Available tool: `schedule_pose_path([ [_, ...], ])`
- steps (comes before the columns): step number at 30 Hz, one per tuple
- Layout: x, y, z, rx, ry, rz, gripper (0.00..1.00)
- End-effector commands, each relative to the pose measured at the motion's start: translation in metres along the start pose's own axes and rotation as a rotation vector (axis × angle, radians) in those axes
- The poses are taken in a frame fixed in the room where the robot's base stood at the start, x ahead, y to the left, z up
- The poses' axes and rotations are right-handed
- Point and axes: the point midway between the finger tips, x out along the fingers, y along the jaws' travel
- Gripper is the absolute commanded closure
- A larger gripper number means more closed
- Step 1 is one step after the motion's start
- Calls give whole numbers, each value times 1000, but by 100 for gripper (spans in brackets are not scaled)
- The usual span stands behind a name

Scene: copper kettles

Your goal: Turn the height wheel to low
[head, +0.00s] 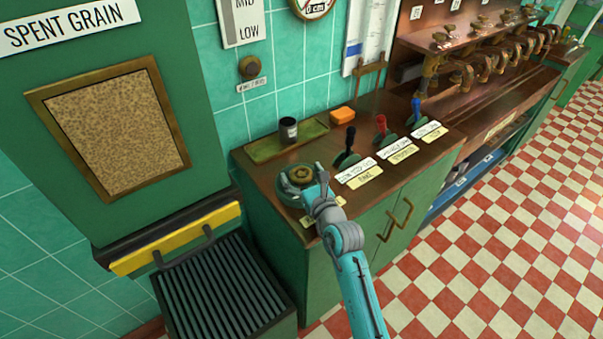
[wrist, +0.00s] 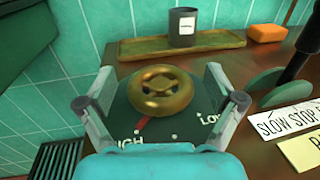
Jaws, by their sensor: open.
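The height wheel is a round brass knob (head: 300,175) on a dark green plate near the counter's front left corner. In the wrist view the wheel (wrist: 156,93) sits between the fingers of my gripper (wrist: 159,82), which are open with one on each side of it. Visible gaps separate the fingers from the wheel. A red mark on the plate points from the wheel down toward the partly hidden HIGH lettering. LOW shows at the right, partly covered by the right finger. In the head view my gripper (head: 316,190) is over the wheel's near right side.
A green tray with a dark cup (head: 289,130) and an orange block (head: 342,115) stand behind. Black, red and blue levers (head: 381,125) with label cards stand to the right. A MID/LOW scale (head: 243,20) hangs on the tiled wall. A spent grain chute (head: 117,128) is at left.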

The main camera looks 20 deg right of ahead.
Motion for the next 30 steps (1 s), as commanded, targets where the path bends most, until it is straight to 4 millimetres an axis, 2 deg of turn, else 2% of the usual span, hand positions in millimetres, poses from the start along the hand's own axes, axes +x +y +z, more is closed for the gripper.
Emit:
schedule_pose_path([
  [2, 0, 0, 0, 0, 0, 0, 7],
  [9, 0, 0, 0, 0, 0, 0, 68],
  [20, 0, -1, 0, 1, 0, 16, 68],
  [30, 0, -2, 1, 2, -1, 111, 68],
])
